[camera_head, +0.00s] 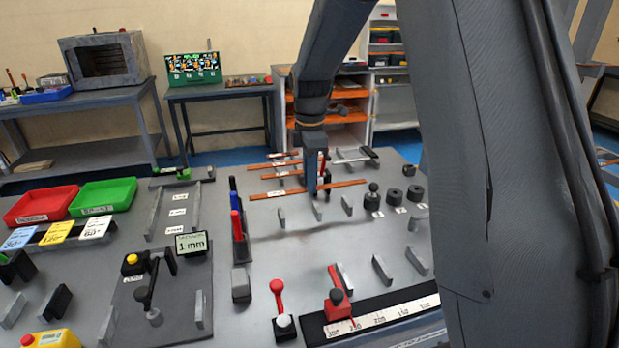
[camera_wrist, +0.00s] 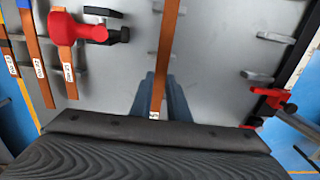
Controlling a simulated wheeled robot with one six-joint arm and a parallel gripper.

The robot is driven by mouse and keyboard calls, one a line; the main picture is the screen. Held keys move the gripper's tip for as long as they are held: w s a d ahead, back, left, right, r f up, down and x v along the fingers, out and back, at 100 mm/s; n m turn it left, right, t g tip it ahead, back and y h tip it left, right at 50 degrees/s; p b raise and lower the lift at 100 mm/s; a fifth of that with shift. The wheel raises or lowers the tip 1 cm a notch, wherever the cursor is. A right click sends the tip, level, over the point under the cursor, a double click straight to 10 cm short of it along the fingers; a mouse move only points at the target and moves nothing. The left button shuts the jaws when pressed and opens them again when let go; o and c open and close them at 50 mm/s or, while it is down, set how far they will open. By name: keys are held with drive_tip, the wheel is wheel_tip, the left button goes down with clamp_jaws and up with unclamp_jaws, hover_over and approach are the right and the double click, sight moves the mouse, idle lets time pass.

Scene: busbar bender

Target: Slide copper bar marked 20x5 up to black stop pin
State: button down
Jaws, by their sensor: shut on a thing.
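My gripper (camera_head: 313,188) is low over the far part of the grey bench. In the wrist view its blue-grey fingers (camera_wrist: 162,97) are shut on a long copper bar (camera_wrist: 168,48). A small white label (camera_wrist: 154,115) shows at the bar's near end, too small and cut off to read. In the head view a long copper bar (camera_head: 345,184) passes by the gripper, partly hidden by it. Other labelled copper bars (camera_wrist: 36,58) lie to the left in the wrist view. I cannot make out the black stop pin for certain.
A red clamp (camera_wrist: 88,30) with a black handle stands among the left bars. Upright grey plates (camera_head: 347,205) and black cylinders (camera_head: 394,196) are near the gripper. A ruler strip (camera_head: 380,319) and red-handled lever (camera_head: 281,310) are in front.

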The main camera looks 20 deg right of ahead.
sight(316, 206)
drive_tip(key=shift+f+b, duration=0.85)
drive_tip(key=shift+f, duration=1.95)
drive_tip(key=shift+d, duration=0.9)
drive_tip(key=c, duration=1.6)
unclamp_jaws()
